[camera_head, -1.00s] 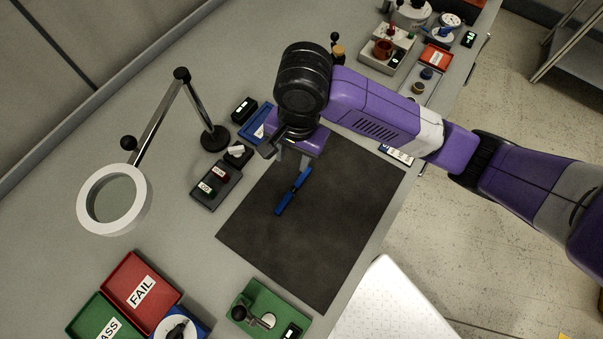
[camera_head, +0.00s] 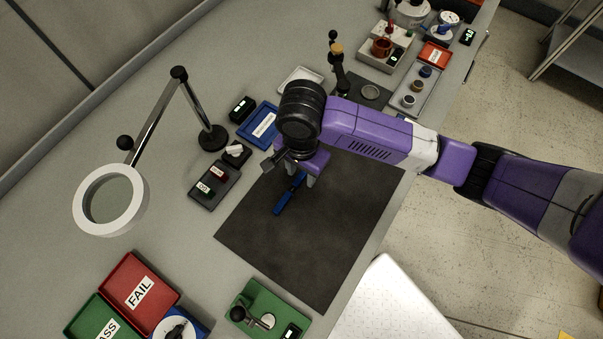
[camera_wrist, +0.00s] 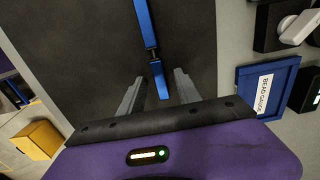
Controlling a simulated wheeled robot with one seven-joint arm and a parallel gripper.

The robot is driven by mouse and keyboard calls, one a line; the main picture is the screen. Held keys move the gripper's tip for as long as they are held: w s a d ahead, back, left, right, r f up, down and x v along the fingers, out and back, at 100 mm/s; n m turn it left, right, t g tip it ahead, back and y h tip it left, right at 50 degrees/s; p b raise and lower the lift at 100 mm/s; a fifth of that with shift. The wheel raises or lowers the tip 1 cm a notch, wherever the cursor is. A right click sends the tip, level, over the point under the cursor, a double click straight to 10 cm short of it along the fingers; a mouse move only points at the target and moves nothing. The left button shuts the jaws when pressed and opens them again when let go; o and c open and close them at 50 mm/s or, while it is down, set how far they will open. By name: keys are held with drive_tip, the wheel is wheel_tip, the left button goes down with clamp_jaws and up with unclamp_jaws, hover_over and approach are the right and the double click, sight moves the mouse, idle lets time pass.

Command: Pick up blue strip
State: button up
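The blue strip (camera_head: 287,197) lies on the dark mat (camera_head: 300,245), with a dark section partway along it; its far end is hidden under my gripper in the head view. The strip also shows in the wrist view (camera_wrist: 146,24), and its near end reaches between my two fingers. My gripper (camera_head: 303,186) is above the upper part of the mat, over the strip's end. In the wrist view my gripper (camera_wrist: 155,84) is open, with a finger on each side of the strip and gaps between. I cannot tell the exact height of the fingertips.
A ring magnifier (camera_head: 110,200) stands further left. Red (camera_head: 140,281) and green bins and a green fixture (camera_head: 257,308) are at the front. Most of the mat is bare.

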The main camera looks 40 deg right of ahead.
clamp_jaws()
idle(0.4)
